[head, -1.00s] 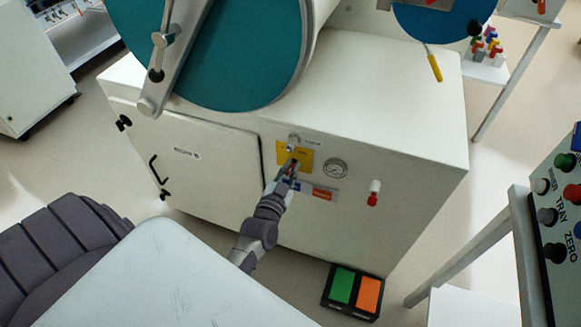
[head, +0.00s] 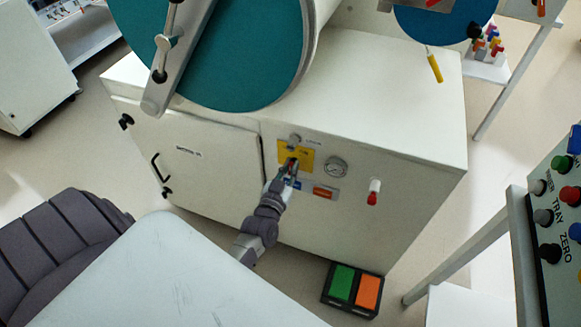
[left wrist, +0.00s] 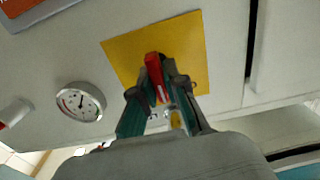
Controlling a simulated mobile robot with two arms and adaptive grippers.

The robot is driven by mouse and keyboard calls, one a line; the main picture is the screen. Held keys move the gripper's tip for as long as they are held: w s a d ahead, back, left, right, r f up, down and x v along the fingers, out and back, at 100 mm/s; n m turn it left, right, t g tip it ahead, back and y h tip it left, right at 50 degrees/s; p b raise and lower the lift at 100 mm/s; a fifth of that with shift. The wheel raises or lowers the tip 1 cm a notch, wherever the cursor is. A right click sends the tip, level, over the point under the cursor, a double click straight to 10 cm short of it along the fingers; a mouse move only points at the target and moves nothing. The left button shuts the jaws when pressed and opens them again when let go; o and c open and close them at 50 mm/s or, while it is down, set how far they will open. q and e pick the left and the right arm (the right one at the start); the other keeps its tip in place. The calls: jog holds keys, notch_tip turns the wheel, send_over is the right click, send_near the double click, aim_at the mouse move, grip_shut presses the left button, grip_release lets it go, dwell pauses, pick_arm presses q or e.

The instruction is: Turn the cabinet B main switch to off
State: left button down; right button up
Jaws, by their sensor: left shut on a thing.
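The main switch has a red handle (left wrist: 154,70) on a yellow plate (left wrist: 194,48) on the front of the white cabinet (head: 225,165). The plate also shows in the head view (head: 304,153). My left gripper (head: 290,168) reaches the plate from below in the head view. In the left wrist view its fingers (left wrist: 158,88) are shut around the red handle, one on each side. The fingers hide part of the handle, and I cannot read the switch's position marks. The label on the cabinet door is too blurred to read. My right gripper is not in view.
A round gauge (head: 335,167) and an orange-red label (head: 324,192) sit beside the switch. A red-tipped white lever (head: 373,192) is further right. A green and orange pedal box (head: 353,290) stands on the floor. A pale tabletop (head: 170,280) is in the foreground.

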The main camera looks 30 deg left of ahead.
pick_arm(q)
jog(key=c, duration=1.2)
grip_release()
jog(key=shift+s, duration=0.1)
jog(key=v, duration=1.2)
jog(key=shift+f, duration=0.1)
